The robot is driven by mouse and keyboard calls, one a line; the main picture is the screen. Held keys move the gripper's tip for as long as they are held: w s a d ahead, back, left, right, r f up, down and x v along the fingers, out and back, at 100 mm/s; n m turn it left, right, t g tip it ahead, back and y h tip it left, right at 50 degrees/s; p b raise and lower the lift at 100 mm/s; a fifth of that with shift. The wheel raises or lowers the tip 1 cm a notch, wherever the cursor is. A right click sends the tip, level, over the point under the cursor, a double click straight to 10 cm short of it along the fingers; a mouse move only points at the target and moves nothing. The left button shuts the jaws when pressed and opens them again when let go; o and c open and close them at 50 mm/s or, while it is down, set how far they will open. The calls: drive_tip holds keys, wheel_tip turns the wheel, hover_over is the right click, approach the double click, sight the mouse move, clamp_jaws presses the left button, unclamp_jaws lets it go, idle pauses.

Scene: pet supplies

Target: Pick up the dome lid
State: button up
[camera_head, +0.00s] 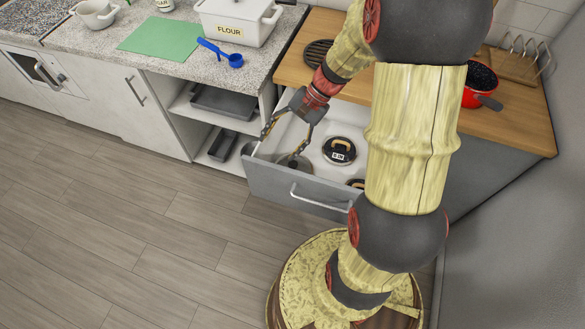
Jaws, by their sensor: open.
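The grey-fronted drawer (276,186) is pulled open, and several lids lie in its white interior. A round greyish lid (293,163) with a knob lies at the drawer's left front, partly covered by my gripper. A black lid (339,150) with a pale label and a tan handle lies to its right. Another dark lid (356,183) shows at the front right, mostly hidden by my arm. I cannot tell for sure which is the dome lid. My gripper (281,146) is open, fingers pointing down over the left part of the drawer, close to the greyish lid. Contact cannot be told.
The wooden counter (296,70) overhangs the drawer's back and holds a red pan (480,84) and a dark round trivet (318,52). Left of the drawer are open shelves (195,107) with grey trays. The floor (130,220) in front is clear.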

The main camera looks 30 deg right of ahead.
drive_tip(key=w+d+f+m+t+y+p, duration=0.1)
drive_tip(key=d+f+m+y, duration=0.1)
drive_tip(key=d+f+m, duration=0.3)
drive_tip(key=w+d+f+m+t+y, duration=0.1)
drive_tip(key=d+f+m+t, duration=0.1)
drive_tip(key=f, duration=0.5)
drive_tip(key=m+t+p, duration=0.1)
drive_tip(key=m+t, duration=0.4)
drive_tip(key=m, duration=0.2)
approach(293, 164)
drive_tip(key=shift+w+a+f, duration=0.2)
drive_tip(key=shift+a+f, duration=0.2)
drive_tip(key=shift+a, duration=0.15)
drive_tip(key=shift+w+a+f, duration=0.25)
drive_tip(key=shift+a+f, duration=0.1)
drive_tip(key=shift+a, duration=0.15)
drive_tip(key=shift+w+a+f+m, duration=0.1)
drive_tip(key=shift+f+m, duration=0.15)
drive_tip(key=shift+m, duration=0.05)
drive_tip(key=shift+x, duration=0.95)
drive_tip(key=shift+w+d+b+x, duration=0.15)
drive_tip(key=shift+b+x, duration=0.45)
drive_tip(key=shift+x, duration=0.75)
drive_tip(key=shift+w+d+b+x, duration=0.15)
drive_tip(key=shift+b+x, duration=0.4)
drive_tip(key=shift+x, duration=0.85)
drive_tip(key=shift+r, duration=0.2)
drive_tip(key=shift+c, duration=0.8)
drive_tip(key=shift+s+a+f, duration=0.1)
drive_tip(key=c, duration=1.5)
